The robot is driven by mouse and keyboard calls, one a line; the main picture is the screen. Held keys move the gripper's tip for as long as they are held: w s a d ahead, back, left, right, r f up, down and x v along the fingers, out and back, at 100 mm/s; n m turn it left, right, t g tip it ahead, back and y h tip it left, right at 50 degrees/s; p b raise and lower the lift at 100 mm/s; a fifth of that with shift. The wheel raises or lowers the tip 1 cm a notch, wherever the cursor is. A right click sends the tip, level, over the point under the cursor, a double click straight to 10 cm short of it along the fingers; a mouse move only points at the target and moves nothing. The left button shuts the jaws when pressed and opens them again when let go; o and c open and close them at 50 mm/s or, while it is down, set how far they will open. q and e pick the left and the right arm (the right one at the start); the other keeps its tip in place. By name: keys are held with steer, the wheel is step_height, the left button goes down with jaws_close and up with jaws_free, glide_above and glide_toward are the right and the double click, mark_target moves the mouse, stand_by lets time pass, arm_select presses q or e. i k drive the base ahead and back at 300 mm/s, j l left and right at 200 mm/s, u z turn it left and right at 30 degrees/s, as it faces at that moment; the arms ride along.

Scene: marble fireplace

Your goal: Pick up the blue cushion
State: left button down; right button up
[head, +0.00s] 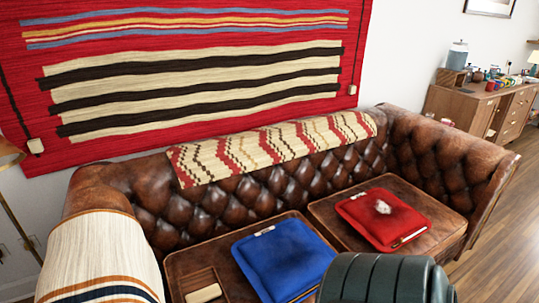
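The blue cushion (283,256) lies flat on the left part of the brown leather sofa's seat (185,262). A small pale tag shows along its far edge. Its lower right part is hidden behind a dark green ribbed rounded shape (385,282) at the bottom edge. I cannot tell what that shape is. Neither of my grippers is in the head view.
A red cushion (402,222) with a small whitish object (382,207) lies right of the blue one. The tufted sofa back (250,205) rises behind. A striped throw (98,245) covers the left arm. Wooden floor (505,225) is open at right.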

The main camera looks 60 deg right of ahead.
mark_target(285, 262)
steer(key=z, duration=2.05)
steer(key=j, duration=0.1)
